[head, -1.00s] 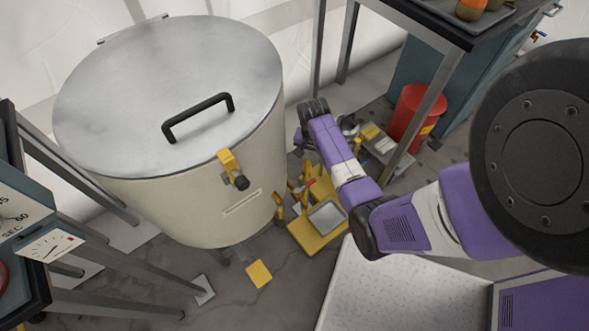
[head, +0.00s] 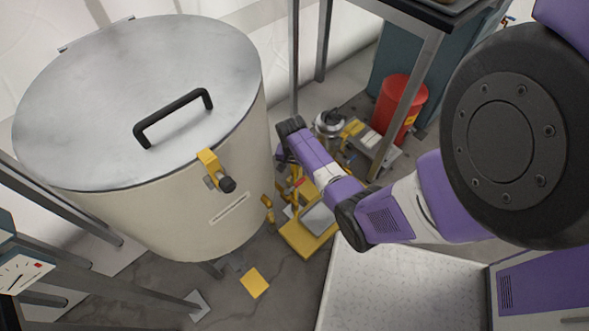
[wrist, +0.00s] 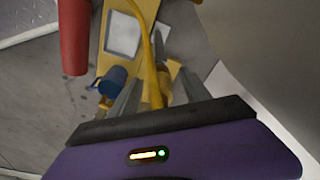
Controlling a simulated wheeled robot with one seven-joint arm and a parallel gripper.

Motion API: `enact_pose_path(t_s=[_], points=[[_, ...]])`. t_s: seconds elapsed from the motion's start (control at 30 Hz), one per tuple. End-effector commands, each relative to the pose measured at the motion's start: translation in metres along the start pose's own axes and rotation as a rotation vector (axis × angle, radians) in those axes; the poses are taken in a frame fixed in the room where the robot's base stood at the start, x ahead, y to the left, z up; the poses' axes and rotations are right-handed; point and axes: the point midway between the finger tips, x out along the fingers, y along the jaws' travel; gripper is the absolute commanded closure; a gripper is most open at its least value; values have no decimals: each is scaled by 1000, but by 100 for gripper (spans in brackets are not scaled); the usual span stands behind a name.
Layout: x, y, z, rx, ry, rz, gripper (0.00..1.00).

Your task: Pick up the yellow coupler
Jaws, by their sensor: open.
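My gripper (wrist: 154,98) is open in the wrist view, its two grey fingers pointing away over a yellow stand. A yellow piece that looks like the yellow coupler (wrist: 163,82) shows between the fingers, with a curved yellow hose or bar rising beside it. I cannot tell its outline or whether a finger touches it. A blue cylinder (wrist: 112,80) is just left of the fingers. In the head view my forearm reaches down over the yellow stand (head: 303,241) beside the tank; the fingers cannot be made out there, and I cannot single out the coupler.
A large cream tank (head: 190,215) with a grey lid stands at left, a yellow clamp on its rim. A red bin (head: 402,102) stands behind a table leg at right. A red cylinder (wrist: 73,38) is at upper left in the wrist view. Floor is open near a yellow square (head: 254,283).

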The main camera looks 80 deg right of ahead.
Motion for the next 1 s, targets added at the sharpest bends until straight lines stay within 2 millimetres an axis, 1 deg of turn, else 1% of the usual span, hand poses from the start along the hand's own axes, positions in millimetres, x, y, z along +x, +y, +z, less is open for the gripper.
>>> enact_pose_path(t_s=[0.2, 0.37, 0.4, 0.47, 0.5, 0.83, 1.0], points=[[0, 0, 0, 0, 0, 0, 45], [0, 0, 0, 0, 0, 0, 76], [0, 0, 0, 0, 0, 0, 84], [0, 0, 0, 0, -1, 0, 96], [0, 0, 0, 0, -1, 0, 100], [-2, 0, 0, 0, 0, -1, 100], [-16, -1, -2, 0, 0, -1, 100]])
